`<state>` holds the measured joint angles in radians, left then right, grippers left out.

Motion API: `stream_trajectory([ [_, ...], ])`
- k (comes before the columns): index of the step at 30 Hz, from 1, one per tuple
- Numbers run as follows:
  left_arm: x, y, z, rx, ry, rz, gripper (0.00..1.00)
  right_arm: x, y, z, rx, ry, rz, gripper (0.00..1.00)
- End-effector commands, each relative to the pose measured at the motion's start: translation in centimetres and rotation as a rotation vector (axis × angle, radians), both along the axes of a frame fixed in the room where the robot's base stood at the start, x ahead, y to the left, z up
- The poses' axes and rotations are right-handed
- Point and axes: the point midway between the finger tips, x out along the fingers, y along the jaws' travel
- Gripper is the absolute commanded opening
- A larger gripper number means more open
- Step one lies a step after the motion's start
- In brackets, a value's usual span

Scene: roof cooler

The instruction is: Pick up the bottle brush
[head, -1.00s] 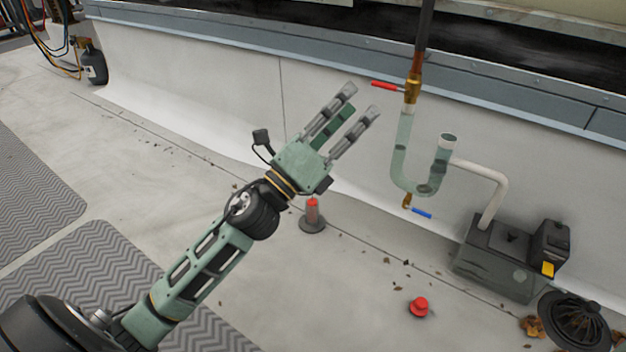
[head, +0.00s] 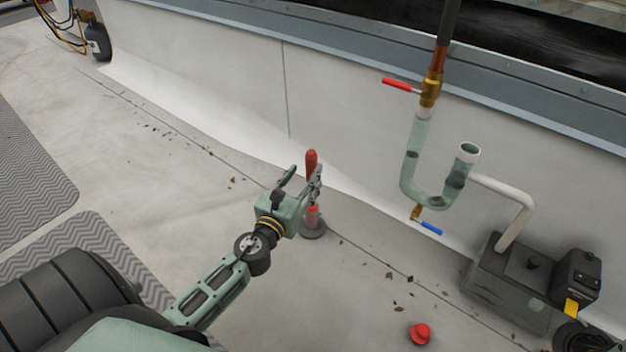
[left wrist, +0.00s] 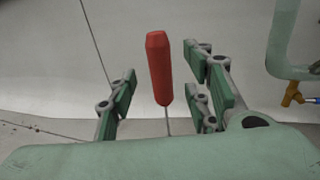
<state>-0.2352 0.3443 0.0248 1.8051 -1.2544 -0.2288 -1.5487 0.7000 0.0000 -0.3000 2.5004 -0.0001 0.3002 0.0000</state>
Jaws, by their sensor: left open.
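The bottle brush stands upright, its red handle (head: 311,162) showing above my left gripper (head: 303,176). A dark round base with a reddish holder (head: 313,229) is below it on the floor, partly hidden by the gripper. In the left wrist view the red handle (left wrist: 159,68) and a thin shaft below it show between the two fingers of my left gripper (left wrist: 165,85). The gripper is open, with a gap on each side of the handle. The brush's lower end is hidden there. My right gripper is not in view.
A clear U-shaped trap (head: 410,178) with red and blue valve levers hangs right of the brush. A grey pump box (head: 507,285) stands at the lower right. A red cap (head: 420,333) lies on the floor. The pale wall (head: 235,95) rises behind.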

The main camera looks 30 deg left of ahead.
Motion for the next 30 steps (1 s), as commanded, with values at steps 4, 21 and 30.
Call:
stream_trajectory([
  [4, 2.1, 0.4, 0.2, 0.003, -0.004, -0.001, 0.45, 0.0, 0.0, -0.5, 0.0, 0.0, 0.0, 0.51],
  [21, 5.2, 0.9, 0.4, -0.002, 0.0, -0.001, 0.4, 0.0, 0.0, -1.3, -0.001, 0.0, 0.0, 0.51],
  [30, 5.2, 0.9, 0.4, -0.002, 0.0, -0.001, 0.14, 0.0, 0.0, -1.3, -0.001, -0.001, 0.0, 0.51],
])
